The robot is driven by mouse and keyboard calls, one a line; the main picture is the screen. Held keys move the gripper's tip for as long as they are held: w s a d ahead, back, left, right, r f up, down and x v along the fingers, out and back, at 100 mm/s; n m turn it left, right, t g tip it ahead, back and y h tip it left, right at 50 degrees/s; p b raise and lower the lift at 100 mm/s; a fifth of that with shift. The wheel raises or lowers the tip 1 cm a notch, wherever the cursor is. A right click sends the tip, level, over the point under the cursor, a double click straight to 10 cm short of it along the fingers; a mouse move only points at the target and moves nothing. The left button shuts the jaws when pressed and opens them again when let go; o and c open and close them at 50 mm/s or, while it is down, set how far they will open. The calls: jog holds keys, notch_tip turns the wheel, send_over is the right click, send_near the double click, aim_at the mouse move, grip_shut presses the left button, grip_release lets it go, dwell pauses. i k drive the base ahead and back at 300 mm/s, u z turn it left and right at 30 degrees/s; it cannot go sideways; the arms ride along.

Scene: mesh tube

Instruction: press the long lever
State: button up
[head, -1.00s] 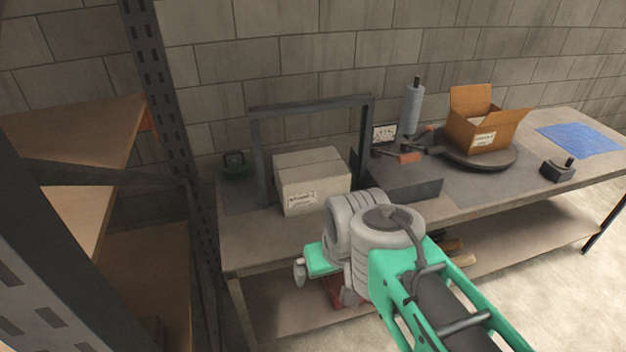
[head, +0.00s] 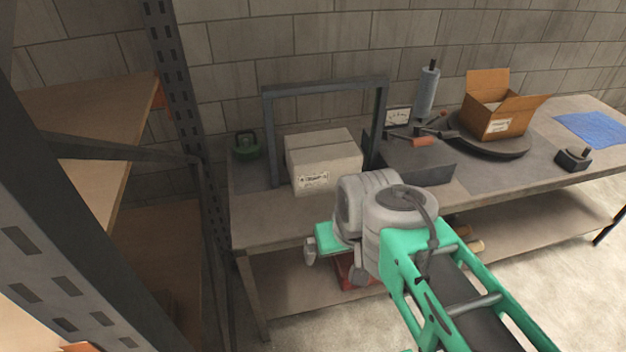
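A dark grey box (head: 425,168) stands on the bench, right of the metal frame. On top of it lie a handle with an orange-red grip (head: 399,140) and a dark bar (head: 437,131); these look like levers, but I cannot tell which is the long one. A small black block with an upright stub (head: 573,159) sits near the bench's front right edge. My green and grey arm reaches up from the lower right, its bulky joint in front of the bench edge, below the dark box. My gripper's fingers are not clearly visible.
A sealed carton (head: 324,160) stands under a dark metal frame (head: 269,130). An open carton (head: 492,118) sits on a round turntable (head: 515,148), beside a blue wrap roll (head: 427,90). A blue mesh sheet (head: 597,130) lies far right. A shelf upright (head: 172,75) rises close at left.

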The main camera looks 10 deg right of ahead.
aim_at(404, 137)
jog(key=u, duration=0.05)
jog(key=k, duration=0.5)
jog(key=z, duration=1.25)
jog(key=i, duration=1.05)
jog(key=u, duration=2.25)
